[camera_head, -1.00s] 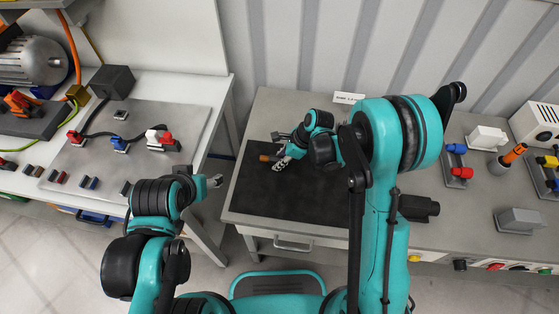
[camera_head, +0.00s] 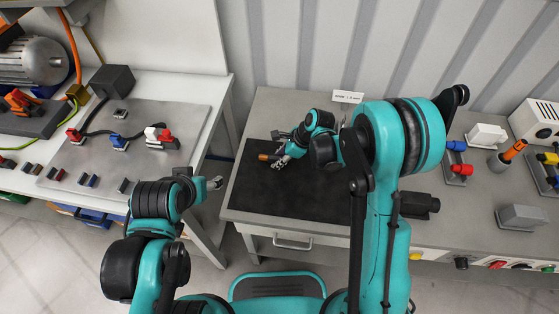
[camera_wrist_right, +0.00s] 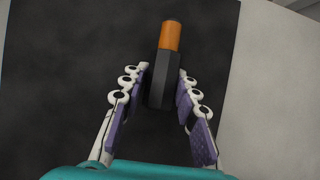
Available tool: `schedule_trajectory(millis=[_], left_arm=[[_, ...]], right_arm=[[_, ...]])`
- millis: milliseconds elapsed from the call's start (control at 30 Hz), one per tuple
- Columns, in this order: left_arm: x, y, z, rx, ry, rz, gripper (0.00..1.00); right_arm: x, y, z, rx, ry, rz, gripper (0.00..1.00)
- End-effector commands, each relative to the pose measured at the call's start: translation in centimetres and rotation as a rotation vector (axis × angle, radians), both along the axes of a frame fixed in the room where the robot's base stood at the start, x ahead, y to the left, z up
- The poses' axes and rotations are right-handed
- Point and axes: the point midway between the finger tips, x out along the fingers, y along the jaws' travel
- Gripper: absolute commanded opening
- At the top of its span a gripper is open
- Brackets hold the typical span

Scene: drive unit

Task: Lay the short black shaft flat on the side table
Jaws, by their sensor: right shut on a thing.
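The short black shaft, with a copper-orange end, is in my right gripper (camera_head: 279,162). In the wrist view the black body (camera_wrist_right: 159,85) stands between the purple finger pads, and its orange end (camera_wrist_right: 171,36) points away from the palm. In the head view the orange end (camera_head: 264,157) points left, low over the dark mat of the side table (camera_head: 400,232). I cannot tell whether the shaft touches the mat. My left gripper (camera_head: 215,183) hangs near the gap between the two tables; its jaws are too small to read.
The black mat (camera_head: 270,195) is clear around the right gripper. Several connectors, including a grey block (camera_head: 522,217), stand at the right of the side table, with an orange-handled tool in a cup (camera_head: 507,157). A plate with plugs (camera_head: 100,172) lies on the left table.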

Motion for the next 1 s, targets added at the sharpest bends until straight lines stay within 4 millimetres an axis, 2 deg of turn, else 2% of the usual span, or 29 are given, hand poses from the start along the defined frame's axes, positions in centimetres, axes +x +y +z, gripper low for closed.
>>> schedule_trajectory(millis=[33, 367, 400, 500, 600, 667, 1000], left_arm=[[0.02, 0.0, -0.91, 0.0, 0.0, 0.0, 0.62], [0.02, 0.0, -1.1, 0.0, 0.0, 0.0, 0.62], [0.02, 0.0, -1.1, 0.0, 0.0, 0.0, 0.62], [0.01, 0.0, -1.1, 0.0, 0.0, 0.0, 0.62], [0.04, 0.0, -0.98, 0.0, 0.0, 0.0, 0.62], [0.03, 0.0, -0.91, 0.0, 0.0, 0.0, 0.62], [0.01, 0.0, -0.62, 0.0, 0.0, 0.0, 0.62]], right_arm=[[-1.15, -0.19, -2.2, -0.034, 0.027, 0.025, 0.0], [-1.14, -0.18, -2.41, -0.035, 0.027, 0.026, 0.0], [-1.14, -0.18, -2.41, -0.035, 0.027, 0.026, 0.32], [-1.13, -0.22, -2.38, -0.034, 0.027, 0.025, 0.55], [-1.07, -0.38, -2.27, -0.035, 0.026, 0.021, 0.62], [-1.01, -0.43, -2.15, -0.034, 0.024, 0.019, 0.55], [-0.95, -0.49, -1.72, -0.033, 0.023, 0.017, 0.55]])
